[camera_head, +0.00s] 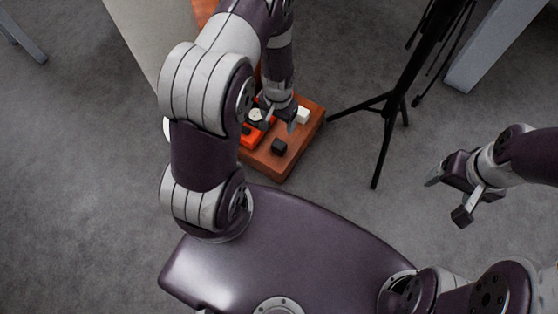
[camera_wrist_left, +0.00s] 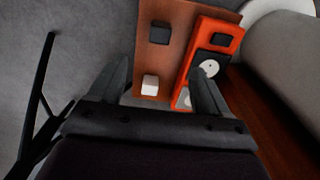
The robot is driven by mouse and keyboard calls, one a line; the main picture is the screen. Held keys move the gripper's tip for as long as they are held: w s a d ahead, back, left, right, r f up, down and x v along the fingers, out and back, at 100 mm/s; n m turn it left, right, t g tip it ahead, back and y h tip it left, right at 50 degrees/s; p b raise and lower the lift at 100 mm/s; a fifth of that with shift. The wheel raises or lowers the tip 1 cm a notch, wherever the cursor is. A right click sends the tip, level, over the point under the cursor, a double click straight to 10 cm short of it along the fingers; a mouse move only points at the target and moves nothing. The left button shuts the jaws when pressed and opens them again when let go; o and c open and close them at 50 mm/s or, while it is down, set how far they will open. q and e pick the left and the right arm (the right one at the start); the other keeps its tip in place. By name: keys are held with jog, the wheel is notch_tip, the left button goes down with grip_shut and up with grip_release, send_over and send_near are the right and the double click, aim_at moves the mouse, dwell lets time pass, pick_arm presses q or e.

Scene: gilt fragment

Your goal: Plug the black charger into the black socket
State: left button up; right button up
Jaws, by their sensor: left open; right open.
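The black charger (camera_head: 279,147) sits on the brown wooden block, near its front corner. In the left wrist view the black charger (camera_wrist_left: 160,33) is at the top of the picture, beyond my fingertips. The black socket (camera_head: 246,129) is at the near end of the orange strip, left of the charger. The black socket (camera_wrist_left: 221,39) also shows in the left wrist view. My left gripper (camera_head: 281,115) is open over the block, with the white charger (camera_wrist_left: 150,85) showing between its fingers (camera_wrist_left: 161,68). My right gripper (camera_head: 449,196) is open and empty over the floor at right.
The orange strip (camera_wrist_left: 236,30) also carries a white round socket (camera_wrist_left: 209,68) and a paler one partly hidden by a finger. A black tripod stand (camera_head: 390,103) rises right of the wooden block (camera_head: 313,126).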

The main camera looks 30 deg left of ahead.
pick_arm(q)
jog(key=b, duration=0.1)
send_over(277, 146)
notch_tip(277, 146, down, 5)
jog(key=shift+r, duration=0.15)
pick_arm(e)
notch_tip(277, 146, down, 3)
jog(key=shift+r, duration=0.2)
jog(key=shift+f, duration=0.1)
pick_arm(q)
notch_tip(277, 146, down, 8)
jog(key=b, duration=0.4)
jog(key=shift+r+b, duration=0.15)
jog(key=shift+b, duration=0.2)
jog(key=shift+r, duration=0.1)
pick_arm(e)
notch_tip(277, 146, down, 5)
jog(key=shift+r, duration=0.15)
